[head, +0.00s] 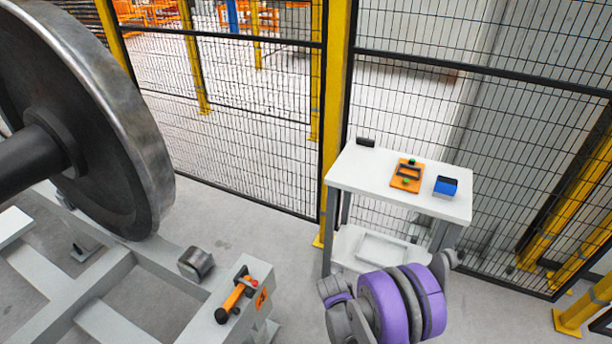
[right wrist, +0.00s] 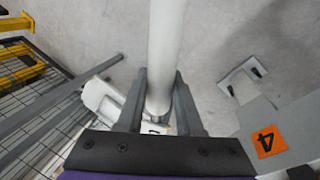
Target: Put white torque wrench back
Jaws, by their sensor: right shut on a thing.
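The white torque wrench (right wrist: 167,45) shows in the right wrist view as a long, smooth white shaft running up from between my right gripper's fingers to the top edge. My right gripper (right wrist: 160,95) is shut on it, with one dark finger on each side. The far end of the wrench is out of frame. In the head view my purple right arm rises at the bottom, and I cannot make out the gripper or the wrench there. My left gripper is in neither view.
A white table (head: 345,178) by the mesh fence (head: 230,100) bears an orange plate (head: 407,175), a blue box (head: 446,187) and a small dark block (head: 366,142). A large wheelset (head: 100,120) stands left. An orange-black tool (head: 235,297) lies on the grey frame (head: 150,258).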

